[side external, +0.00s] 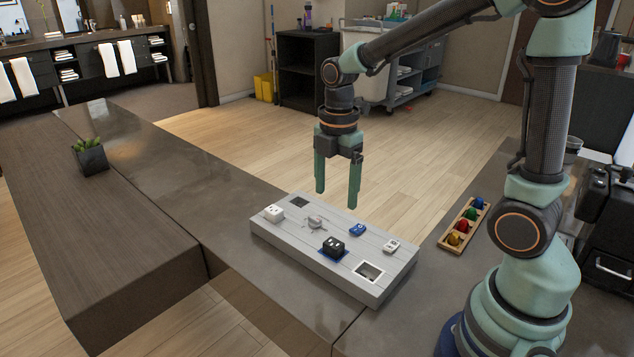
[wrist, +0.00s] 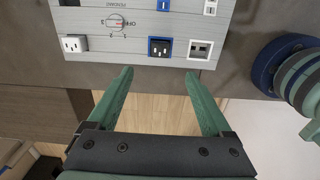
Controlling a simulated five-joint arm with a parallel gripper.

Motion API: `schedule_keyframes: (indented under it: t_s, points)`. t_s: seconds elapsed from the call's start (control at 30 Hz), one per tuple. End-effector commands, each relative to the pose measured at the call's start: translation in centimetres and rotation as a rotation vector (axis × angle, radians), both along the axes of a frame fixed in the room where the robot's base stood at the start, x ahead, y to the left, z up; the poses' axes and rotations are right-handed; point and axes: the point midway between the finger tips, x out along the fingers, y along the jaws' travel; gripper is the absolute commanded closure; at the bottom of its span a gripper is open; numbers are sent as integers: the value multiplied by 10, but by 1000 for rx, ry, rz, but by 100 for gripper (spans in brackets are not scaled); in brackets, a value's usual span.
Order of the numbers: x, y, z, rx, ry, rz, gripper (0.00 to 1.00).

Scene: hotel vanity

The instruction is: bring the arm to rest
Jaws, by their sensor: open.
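My gripper (side external: 337,183) is open and empty. In the side view it hangs with its fingers pointing down, above the far edge of a light grey panel box. In the wrist view its two green fingers (wrist: 160,78) are spread wide with nothing between them. The arm reaches across from its base at the right of the side view. The panel (side external: 292,254) lies on the dark counter and also shows at the top of the wrist view (wrist: 185,57). It carries a white socket (side external: 273,212), a dark block on a blue base (side external: 332,248), a dial (side external: 315,222) and small switches.
A wooden tray (side external: 443,239) with several coloured knobs lies right of the panel. A potted plant (side external: 91,157) stands far left on the counter (side external: 190,197). A black coffee machine (side external: 603,235) is at the right edge. A cart (side external: 411,75) stands behind.

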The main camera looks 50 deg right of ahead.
Motion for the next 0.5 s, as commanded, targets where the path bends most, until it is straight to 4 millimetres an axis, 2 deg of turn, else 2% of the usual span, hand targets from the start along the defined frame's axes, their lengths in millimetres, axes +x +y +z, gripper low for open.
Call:
schedule_keyframes:
  t_s: [0.17,0.5]
  points:
    - [-8,4,18,4,-71,-202,16]
    - [-40,17,60,142,-289,-935,16]
